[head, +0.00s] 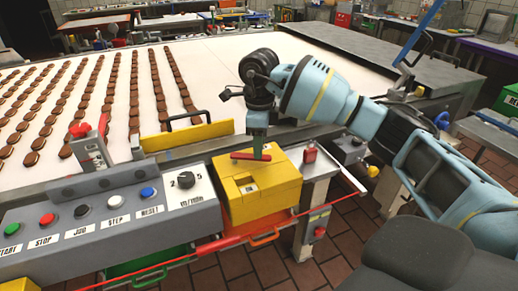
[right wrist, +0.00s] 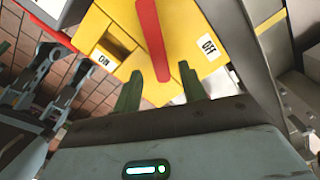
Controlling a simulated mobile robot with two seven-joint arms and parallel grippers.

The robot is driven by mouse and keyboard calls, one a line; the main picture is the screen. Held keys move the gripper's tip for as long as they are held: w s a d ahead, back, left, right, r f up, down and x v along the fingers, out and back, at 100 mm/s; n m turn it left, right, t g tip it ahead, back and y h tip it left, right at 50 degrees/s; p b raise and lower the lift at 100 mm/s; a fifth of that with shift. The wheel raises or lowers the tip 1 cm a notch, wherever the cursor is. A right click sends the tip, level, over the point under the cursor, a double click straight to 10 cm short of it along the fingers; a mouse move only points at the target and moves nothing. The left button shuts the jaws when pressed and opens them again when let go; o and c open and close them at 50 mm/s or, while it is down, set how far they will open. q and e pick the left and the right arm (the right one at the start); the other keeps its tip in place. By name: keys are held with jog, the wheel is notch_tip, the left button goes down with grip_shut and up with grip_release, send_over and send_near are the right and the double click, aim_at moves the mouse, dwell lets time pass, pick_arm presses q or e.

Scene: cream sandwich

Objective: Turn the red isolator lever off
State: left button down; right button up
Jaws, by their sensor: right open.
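The red isolator lever (head: 243,155) sits on top of a yellow box (head: 262,192) beside the control panel. In the right wrist view the lever (right wrist: 152,38) runs between an ON label (right wrist: 104,63) on the left and an OFF label (right wrist: 209,46) on the right. My right gripper (head: 259,148) is over the box, pointing down at the lever. In the wrist view its open fingers (right wrist: 161,88) lie on either side of the lever's near end. I cannot tell whether a finger touches it. My left gripper is not in view.
A grey panel (head: 105,228) with several buttons and a dial stands left of the box. A conveyor (head: 215,75) with rows of brown biscuits lies behind. A yellow guard (head: 188,136) and a small red padlock-like object (head: 309,154) are close to the box.

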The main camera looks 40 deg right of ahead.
jog(key=shift+f, duration=1.15)
grip_shut()
